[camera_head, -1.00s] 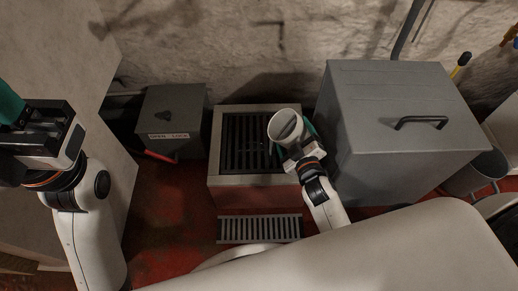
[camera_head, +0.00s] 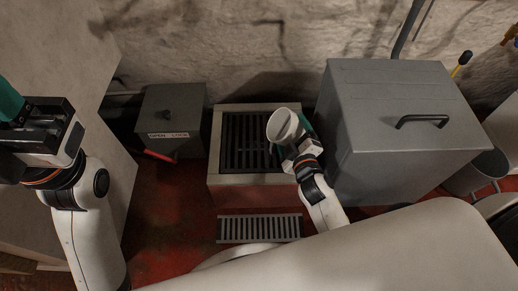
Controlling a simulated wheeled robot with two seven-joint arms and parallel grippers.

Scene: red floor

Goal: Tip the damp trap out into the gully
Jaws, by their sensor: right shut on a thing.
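The damp trap is a white round tub (camera_head: 283,125), held tilted above the right part of the gully, with its open mouth facing up and to the left. The gully is a pale square surround (camera_head: 254,191) with a dark barred grate (camera_head: 238,143) in its top. My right gripper (camera_head: 297,143) is shut on the tub at its right side; the fingers are partly hidden behind the tub. My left gripper (camera_head: 37,126) is at the left edge, away from the gully; its fingertips are not clear.
A large grey lidded bin (camera_head: 395,115) stands close to the right of my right gripper. A dark lidded box (camera_head: 172,125) with a label stands left of the gully. A floor grate (camera_head: 259,228) lies in front on the red floor. A metal bucket (camera_head: 476,172) is far right.

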